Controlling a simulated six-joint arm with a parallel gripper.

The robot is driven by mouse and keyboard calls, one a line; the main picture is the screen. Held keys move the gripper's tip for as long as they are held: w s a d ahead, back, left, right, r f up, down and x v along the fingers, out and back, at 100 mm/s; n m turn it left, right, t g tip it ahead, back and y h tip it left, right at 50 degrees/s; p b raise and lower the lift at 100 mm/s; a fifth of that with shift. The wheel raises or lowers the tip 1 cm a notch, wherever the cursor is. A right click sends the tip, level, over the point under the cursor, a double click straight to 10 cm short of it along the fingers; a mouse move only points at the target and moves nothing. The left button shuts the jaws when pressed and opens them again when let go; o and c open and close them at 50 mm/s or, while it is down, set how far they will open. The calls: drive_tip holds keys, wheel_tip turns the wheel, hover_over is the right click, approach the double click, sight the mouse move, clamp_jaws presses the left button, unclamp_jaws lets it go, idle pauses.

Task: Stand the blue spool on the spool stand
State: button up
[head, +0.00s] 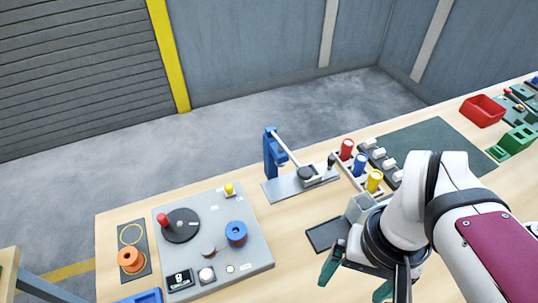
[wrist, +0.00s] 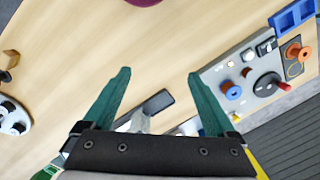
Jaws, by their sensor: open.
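A blue spool (head: 236,233) stands upright on the right part of the grey panel (head: 258,262); it also shows in the wrist view (wrist: 232,91). An orange spool (head: 131,260) stands on a dark plate (head: 124,226) with a yellow ring, left of the panel. I cannot tell for sure which piece is the spool stand. My gripper (head: 356,281) is open and empty, well to the right of the blue spool. Its green fingers (wrist: 158,75) are spread above the bare table in the wrist view.
The panel carries a black disc (head: 181,226), a red knob (head: 162,219) and a yellow knob (head: 229,189). A blue post with an arm (head: 271,155) stands behind. Red, blue and yellow cylinders (head: 359,165) stand in a row. A dark flat tray (head: 325,234) lies near my gripper.

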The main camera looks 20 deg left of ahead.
drive_tip(key=w+a+n+h, duration=0.2)
drive_tip(key=w+a+n, duration=0.4)
drive_tip(key=a+n, duration=0.1)
drive_tip(key=n+t+h, duration=0.2)
drive_tip(key=n+t, duration=0.1)
drive_tip(key=n, duration=1.4)
approach(235, 231)
drive_tip(key=x, duration=1)
drive_tip(key=shift+d+f, duration=0.15)
drive_tip(key=shift+f, duration=0.1)
clamp_jaws()
